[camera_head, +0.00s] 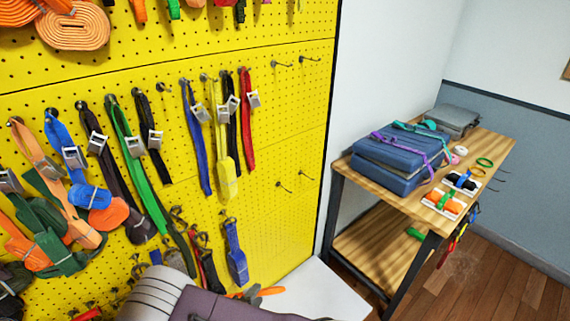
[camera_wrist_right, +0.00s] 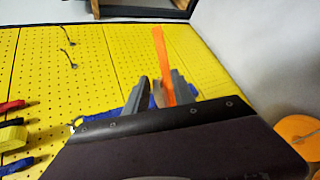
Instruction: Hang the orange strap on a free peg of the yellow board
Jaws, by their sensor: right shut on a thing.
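The orange strap shows in the right wrist view as a narrow band (camera_wrist_right: 159,55) rising from between the fingertips of my right gripper (camera_wrist_right: 158,94). The gripper is shut on it. The yellow board (camera_head: 255,130) fills the left and middle. Bare pegs stick out at its upper right (camera_head: 282,64) and (camera_head: 310,59), and lower down (camera_head: 284,186) and (camera_head: 307,177). My left gripper is out of view.
Many straps hang left of the bare pegs, including a red one (camera_head: 246,120) and a blue one (camera_head: 235,255). A round orange thing (camera_wrist_right: 300,132) lies at right in the wrist view.

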